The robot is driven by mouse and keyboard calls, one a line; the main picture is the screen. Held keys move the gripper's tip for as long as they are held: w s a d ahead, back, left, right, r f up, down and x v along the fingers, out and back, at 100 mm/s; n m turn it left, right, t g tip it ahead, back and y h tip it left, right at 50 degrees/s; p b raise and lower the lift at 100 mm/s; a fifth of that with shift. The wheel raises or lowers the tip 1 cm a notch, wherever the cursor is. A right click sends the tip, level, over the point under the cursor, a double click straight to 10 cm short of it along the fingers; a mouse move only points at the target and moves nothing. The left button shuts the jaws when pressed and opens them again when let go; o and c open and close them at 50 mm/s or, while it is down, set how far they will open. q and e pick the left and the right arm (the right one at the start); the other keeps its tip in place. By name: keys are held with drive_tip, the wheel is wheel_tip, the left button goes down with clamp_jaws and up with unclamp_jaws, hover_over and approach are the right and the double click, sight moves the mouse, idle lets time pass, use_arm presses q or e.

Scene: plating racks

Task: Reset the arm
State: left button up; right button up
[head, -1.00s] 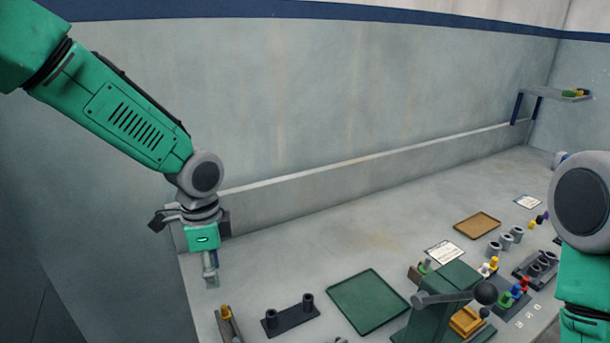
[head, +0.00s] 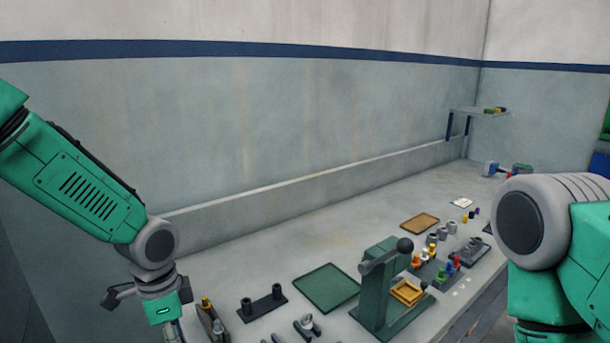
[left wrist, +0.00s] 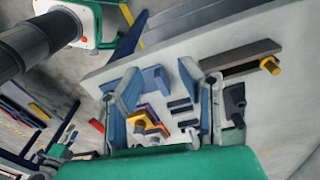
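My left arm comes in from the left in the head view, and its gripper (head: 173,331) points down over the near left end of the bench, partly cut off by the bottom edge. In the left wrist view my left gripper (left wrist: 160,92) has its two fingers spread wide apart. Nothing is held between them; bench items show beyond the gap. Only the elbow part of my right arm shows at the right of the head view, and its gripper is out of the picture.
The grey bench (head: 370,215) holds a black two-post holder (head: 262,303), a green mat (head: 326,288), a green lever press (head: 382,290), a brown tray (head: 420,223) and several coloured pegs. A wall shelf (head: 480,113) is at the back right. Bench space along the back wall is clear.

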use_arm(q)
drive_tip(key=s+a+f+n+h+b, duration=0.1)
drive_tip(key=s+f+n+b, duration=0.3)
drive_tip(key=s+f, duration=0.8)
drive_tip(key=s+f+n+b, duration=0.5)
drive_tip(key=s+f, duration=0.3)
drive_tip(key=f, duration=0.7)
drive_tip(key=s+a+f+n+y+b, duration=0.1)
drive_tip(key=s+a+f+n+b, duration=0.1)
drive_tip(key=s, duration=0.5)
drive_tip(key=shift+a+f+n+t+y, duration=0.4)
drive_tip(key=shift+a+f+n, duration=0.2)
drive_tip(key=shift+a+f, duration=0.3)
drive_tip(key=shift+w+a+f, duration=0.1)
drive_tip(key=shift+a, duration=0.15)
drive_tip(key=shift+w, duration=0.1)
drive_tip(key=shift+d, duration=0.25)
